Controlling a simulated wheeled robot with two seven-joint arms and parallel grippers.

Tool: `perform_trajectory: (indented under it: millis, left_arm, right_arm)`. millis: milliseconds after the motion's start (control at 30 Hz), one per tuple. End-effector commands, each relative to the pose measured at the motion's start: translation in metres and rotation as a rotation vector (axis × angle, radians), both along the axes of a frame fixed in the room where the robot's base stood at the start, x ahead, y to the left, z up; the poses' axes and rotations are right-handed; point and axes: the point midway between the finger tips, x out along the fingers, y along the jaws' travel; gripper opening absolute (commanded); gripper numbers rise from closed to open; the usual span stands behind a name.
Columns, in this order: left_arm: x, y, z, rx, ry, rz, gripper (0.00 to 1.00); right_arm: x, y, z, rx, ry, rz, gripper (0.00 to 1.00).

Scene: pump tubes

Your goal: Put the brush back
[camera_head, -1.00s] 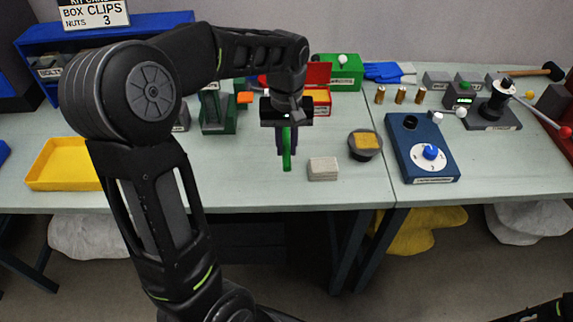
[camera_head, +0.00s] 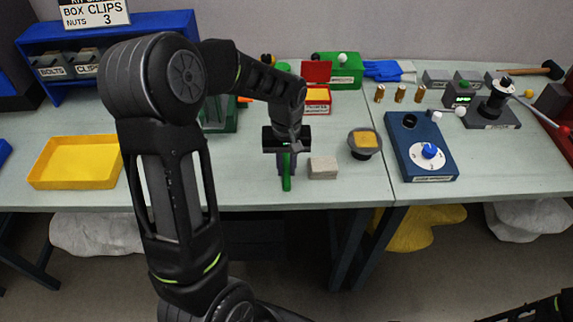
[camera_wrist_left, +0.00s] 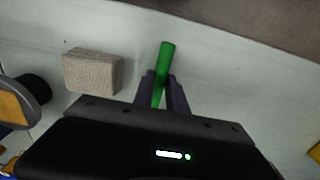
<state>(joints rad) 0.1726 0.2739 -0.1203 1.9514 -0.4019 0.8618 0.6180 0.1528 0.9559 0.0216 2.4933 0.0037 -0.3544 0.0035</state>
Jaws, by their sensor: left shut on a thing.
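My left gripper (camera_head: 286,168) is shut on a green stick-like thing, seemingly the brush (camera_head: 287,183), over the front middle of the table. In the left wrist view the green end (camera_wrist_left: 166,52) sticks out between the dark fingers (camera_wrist_left: 162,92). The rest of the brush is hidden by the gripper, and I cannot tell whether it touches the table. A beige block (camera_head: 323,167) lies just right of the gripper. A green stand (camera_head: 222,118) is left of and behind it, partly covered by my arm. My right gripper is not in view.
A round dark holder with a yellow pad (camera_head: 364,142) and a blue box with a dial (camera_head: 425,170) stand to the right. A yellow tray (camera_head: 75,182) is at the left. A red box (camera_head: 317,98) stands behind. The table's front edge is close.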

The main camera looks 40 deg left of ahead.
Motion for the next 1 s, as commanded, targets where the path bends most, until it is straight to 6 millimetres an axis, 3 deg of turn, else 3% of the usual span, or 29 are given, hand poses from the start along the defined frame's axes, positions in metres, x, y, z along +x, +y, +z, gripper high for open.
perform_trajectory:
  millis: [267,300,533,867,1000]
  left_arm:
    - [0.0,0.0,-0.003,0.0,0.0,0.001,0.0]
    - [0.0,0.0,-0.001,-0.001,-0.001,0.001,0.2]
    - [0.0,0.0,-0.001,0.0,0.0,0.001,0.39]
    - [0.0,0.0,0.002,0.0,-0.001,0.001,0.39]
    - [0.001,0.0,0.014,0.0,-0.004,0.001,0.39]
  right_arm:
    - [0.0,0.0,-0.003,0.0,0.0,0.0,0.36]
    - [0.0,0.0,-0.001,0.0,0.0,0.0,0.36]
    - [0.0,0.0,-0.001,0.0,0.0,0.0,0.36]
    - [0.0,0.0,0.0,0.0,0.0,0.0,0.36]
    - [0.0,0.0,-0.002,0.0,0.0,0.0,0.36]
